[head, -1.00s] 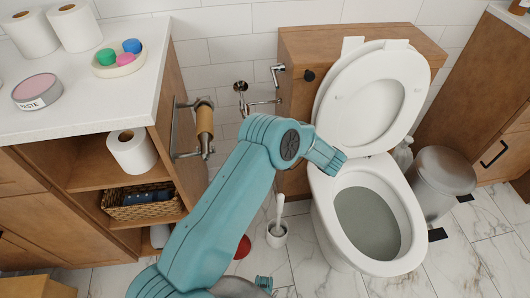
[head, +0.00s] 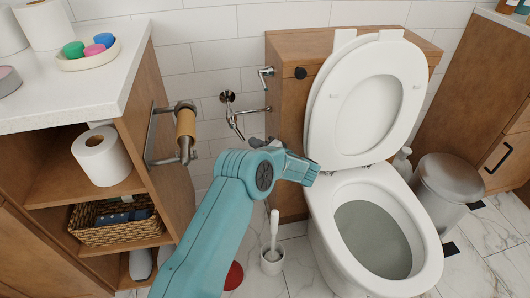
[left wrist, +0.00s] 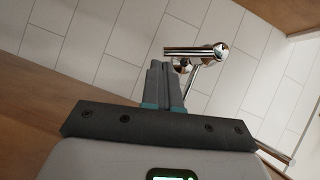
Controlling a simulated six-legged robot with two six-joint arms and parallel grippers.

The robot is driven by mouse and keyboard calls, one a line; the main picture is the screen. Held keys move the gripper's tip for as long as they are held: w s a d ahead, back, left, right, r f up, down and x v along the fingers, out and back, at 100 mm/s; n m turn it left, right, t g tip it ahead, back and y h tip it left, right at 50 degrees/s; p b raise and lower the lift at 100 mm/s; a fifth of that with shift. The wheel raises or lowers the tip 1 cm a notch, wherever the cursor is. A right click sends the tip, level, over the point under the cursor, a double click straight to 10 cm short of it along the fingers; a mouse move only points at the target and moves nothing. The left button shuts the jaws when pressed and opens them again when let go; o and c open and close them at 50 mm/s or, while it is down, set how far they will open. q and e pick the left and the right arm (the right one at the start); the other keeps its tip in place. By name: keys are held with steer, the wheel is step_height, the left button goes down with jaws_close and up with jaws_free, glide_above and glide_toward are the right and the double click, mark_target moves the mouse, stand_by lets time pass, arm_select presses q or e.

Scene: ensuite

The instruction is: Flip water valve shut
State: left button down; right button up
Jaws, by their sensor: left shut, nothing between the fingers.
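The chrome water valve (head: 235,120) is on the tiled wall left of the toilet cabinet, with a round wall flange and a thin pipe running right to the cabinet. In the left wrist view a chrome valve body with a bar-shaped part (left wrist: 195,52) stands just beyond my fingertips. My left gripper (head: 256,142) is mostly hidden behind my teal arm, below and right of the valve. In the left wrist view its grey fingers (left wrist: 164,68) are shut and empty, close to the bar's left end; I cannot tell whether they touch it. My right gripper is not in view.
The toilet (head: 375,240) with raised lid stands right of my arm. A paper holder (head: 185,130) juts from the wooden cabinet at left. A toilet brush (head: 272,250) stands on the floor below. A chrome lever (head: 265,73) sits on the toilet cabinet's side.

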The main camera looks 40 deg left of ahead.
arm_select(q)
steer(key=shift+a, duration=0.4)
steer(key=s+a+f+m+p, duration=0.1)
steer(key=s+a+f+m+y+p, duration=0.1)
steer(key=p, duration=0.1)
steer(key=shift+s, duration=0.25)
stand_by(0.4)
